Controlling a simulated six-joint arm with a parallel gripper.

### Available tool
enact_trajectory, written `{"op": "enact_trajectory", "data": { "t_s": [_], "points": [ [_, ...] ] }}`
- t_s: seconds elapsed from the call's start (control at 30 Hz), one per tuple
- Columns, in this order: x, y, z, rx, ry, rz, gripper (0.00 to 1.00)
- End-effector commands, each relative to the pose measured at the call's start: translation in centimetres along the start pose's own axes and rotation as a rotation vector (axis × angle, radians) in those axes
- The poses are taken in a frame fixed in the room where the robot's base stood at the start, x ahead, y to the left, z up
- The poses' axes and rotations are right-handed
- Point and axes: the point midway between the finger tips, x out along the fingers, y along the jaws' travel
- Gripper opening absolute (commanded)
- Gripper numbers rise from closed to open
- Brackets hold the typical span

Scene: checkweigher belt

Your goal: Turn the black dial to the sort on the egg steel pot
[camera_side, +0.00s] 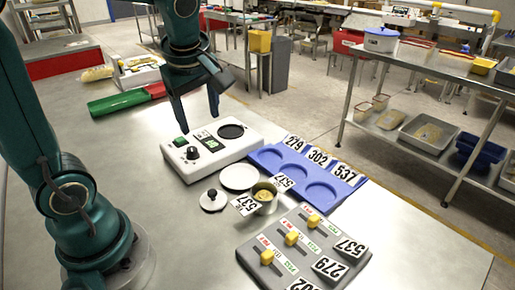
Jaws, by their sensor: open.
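The white checkweigher box (212,149) stands on the steel table. It carries a black dial (192,153) at its front left, a green button (180,142), a small display and a dark round plate (231,131). My gripper (198,116) is open and empty above the box, pointing down, its fingers near the display side. A small steel pot (265,198) with yellowish contents stands in front, with 537 tags beside it. A lid with a black knob (212,199) lies to its left. The dial's pointer setting is too small to read.
A blue tray (306,177) with round recesses has tags 279, 302 and 537. A grey panel (303,250) has several yellow sliders. A white disc (239,177) lies before the box. Green and red pieces (117,103) lie behind left.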

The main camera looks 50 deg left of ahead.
Motion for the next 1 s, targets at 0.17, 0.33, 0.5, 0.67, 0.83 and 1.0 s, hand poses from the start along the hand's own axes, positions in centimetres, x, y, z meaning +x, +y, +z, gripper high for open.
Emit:
{"op": "enact_trajectory", "data": {
  "t_s": [0.17,0.33,0.5,0.67,0.83,1.0],
  "points": [
    [4.3,1.5,-2.8,-0.257,0.08,-0.149,0.69],
    [7.8,1.5,-4.1,-0.314,0.118,-0.25,0.69],
    [9.7,0.7,-4.2,-0.316,0.115,-0.314,0.69],
    [11.1,0.0,-4.3,-0.318,0.113,-0.325,0.69],
    [13.2,-0.7,-4.5,-0.317,0.113,-0.324,0.69],
    [14.4,-1.1,-4.5,-0.317,0.112,-0.321,0.69]
  ]
}}
